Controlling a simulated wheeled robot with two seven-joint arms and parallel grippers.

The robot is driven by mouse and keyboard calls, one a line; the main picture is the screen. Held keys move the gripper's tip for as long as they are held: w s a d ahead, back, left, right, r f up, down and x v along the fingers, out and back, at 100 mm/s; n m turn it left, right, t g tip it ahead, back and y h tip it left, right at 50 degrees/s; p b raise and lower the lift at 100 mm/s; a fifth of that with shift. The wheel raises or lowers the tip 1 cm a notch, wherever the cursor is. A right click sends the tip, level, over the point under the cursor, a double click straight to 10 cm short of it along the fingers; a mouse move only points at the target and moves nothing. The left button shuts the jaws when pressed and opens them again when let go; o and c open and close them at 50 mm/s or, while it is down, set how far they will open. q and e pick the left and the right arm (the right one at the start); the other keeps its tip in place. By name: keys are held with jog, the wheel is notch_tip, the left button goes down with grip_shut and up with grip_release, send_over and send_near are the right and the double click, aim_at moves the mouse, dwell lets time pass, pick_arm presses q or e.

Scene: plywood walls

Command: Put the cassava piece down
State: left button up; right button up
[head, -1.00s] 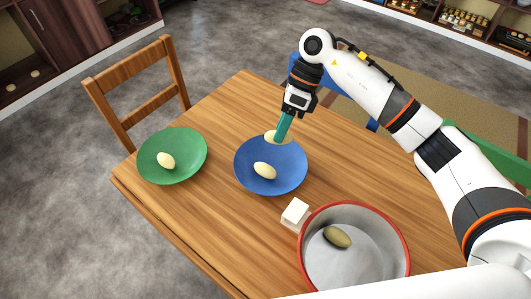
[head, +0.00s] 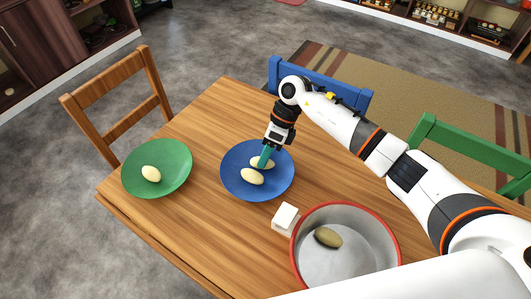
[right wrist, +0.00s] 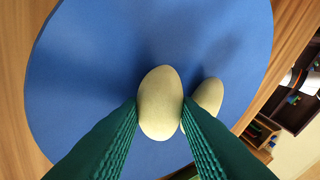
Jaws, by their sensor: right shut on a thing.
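My right gripper (head: 265,158) is shut on a cream, egg-shaped cassava piece (head: 262,163) over the blue plate (head: 235,188). In the right wrist view the held cassava piece (right wrist: 160,103) sits between the teal fingers, low over the blue plate (right wrist: 95,60); I cannot tell whether it touches the plate. A second cream piece (head: 252,177) lies on the blue plate close beside it and also shows in the right wrist view (right wrist: 208,97), partly behind a finger. My left gripper is not in view.
A red-rimmed pot (head: 357,262) holds a brownish piece (head: 328,238). A small white block (head: 285,218) stands beside the pot. Chairs surround the wooden table (head: 180,228).

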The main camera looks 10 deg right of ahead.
jog(key=o, duration=0.5)
jog(key=shift+f, duration=0.15)
jog(key=shift+o, duration=0.9)
jog(key=shift+r, duration=0.3)
jog(key=b+v, duration=0.1)
jog(key=v, duration=1.1)
jog(key=shift+b, duration=0.4)
jog(key=shift+f, duration=0.15)
